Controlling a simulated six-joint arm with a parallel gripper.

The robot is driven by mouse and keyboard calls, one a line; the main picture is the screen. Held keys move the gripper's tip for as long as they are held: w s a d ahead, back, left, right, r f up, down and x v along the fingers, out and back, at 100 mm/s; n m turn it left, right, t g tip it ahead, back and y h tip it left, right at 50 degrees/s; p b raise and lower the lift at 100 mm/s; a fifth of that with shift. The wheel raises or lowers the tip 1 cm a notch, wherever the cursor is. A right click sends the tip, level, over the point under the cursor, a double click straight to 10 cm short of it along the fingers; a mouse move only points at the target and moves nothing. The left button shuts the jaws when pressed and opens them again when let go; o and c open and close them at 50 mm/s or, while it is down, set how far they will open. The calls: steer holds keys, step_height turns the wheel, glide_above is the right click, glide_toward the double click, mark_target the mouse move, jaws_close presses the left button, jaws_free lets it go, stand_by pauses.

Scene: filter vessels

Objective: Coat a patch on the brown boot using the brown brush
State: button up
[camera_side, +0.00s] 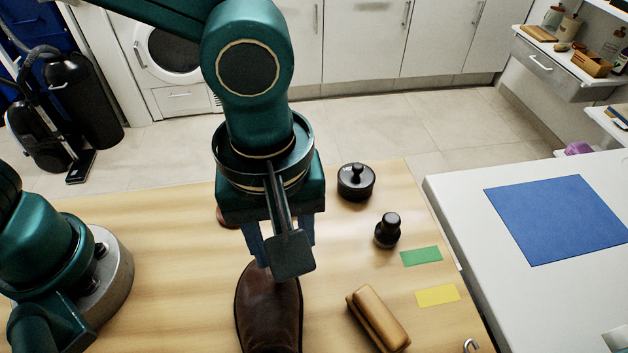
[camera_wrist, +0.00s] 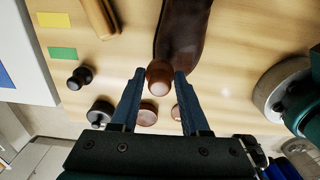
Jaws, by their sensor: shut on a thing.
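The dark brown boot (camera_side: 268,312) lies on the wooden table below my gripper (camera_side: 281,256); it also shows at the top of the wrist view (camera_wrist: 183,28). In the wrist view my gripper (camera_wrist: 160,73) has its fingers on either side of a brown rounded knob (camera_wrist: 160,76), which looks like the brown brush's handle. The gripper is shut on it, over the near end of the boot. The brush's bristles are hidden, so I cannot tell whether they touch the leather. In the side view, my gripper hides the brush.
Right of the boot are a tan block-like brush (camera_side: 378,318), a black knob-handled brush (camera_side: 387,231), a black round tin (camera_side: 356,182), a green card (camera_side: 421,256) and a yellow card (camera_side: 437,295). Reddish-brown round things (camera_wrist: 147,114) stand behind the gripper. A blue mat (camera_side: 556,220) lies on the white side table.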

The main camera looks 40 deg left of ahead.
steer(key=shift+r, duration=3.1)
steer(key=m, duration=0.3)
steer(key=shift+s+a+f, duration=0.1)
steer(key=shift+s+a, duration=0.05)
steer(key=shift+s, duration=0.05)
steer(key=shift+w+a+m, duration=0.1)
steer(key=shift+a+m, duration=0.15)
steer(key=shift+m, duration=0.65)
steer(key=w+a+r+m, duration=0.1)
steer(key=w+a+m, duration=0.1)
steer(key=a, duration=0.9)
steer(key=w+a+r+m, duration=0.2)
steer(key=w+a, duration=0.3)
steer(key=a, duration=0.7)
steer(key=shift+w, duration=0.3)
steer(key=shift+d, duration=0.1)
